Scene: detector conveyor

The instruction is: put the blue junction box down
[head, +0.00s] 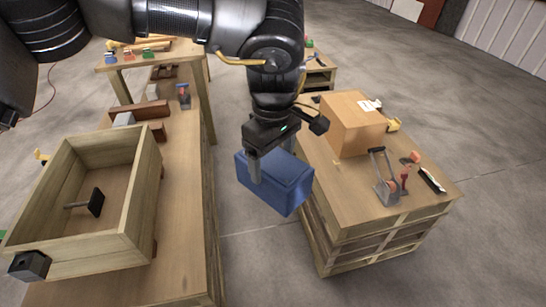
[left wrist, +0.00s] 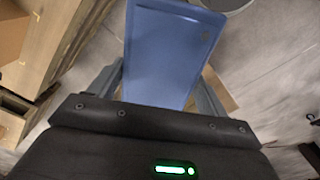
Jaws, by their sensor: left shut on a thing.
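The blue junction box (head: 276,184) is a closed blue block, held slightly tilted in the air. It appears over the floor gap between the left bench and the pallet table. My left gripper (head: 268,165) points down and is shut on one end of the box. In the left wrist view, the blue box (left wrist: 168,50) fills the space between the two fingers of the left gripper (left wrist: 160,88). The far finger is mostly hidden in the head view. My right gripper is not in view.
A wooden crate (head: 137,205) holding a black-headed tool (head: 95,203) stands on the left bench (head: 185,210). The pallet table (head: 345,200) at right carries a cardboard box (head: 352,128), a grey-and-black tool (head: 384,180) and small items. Its near left top looks clear.

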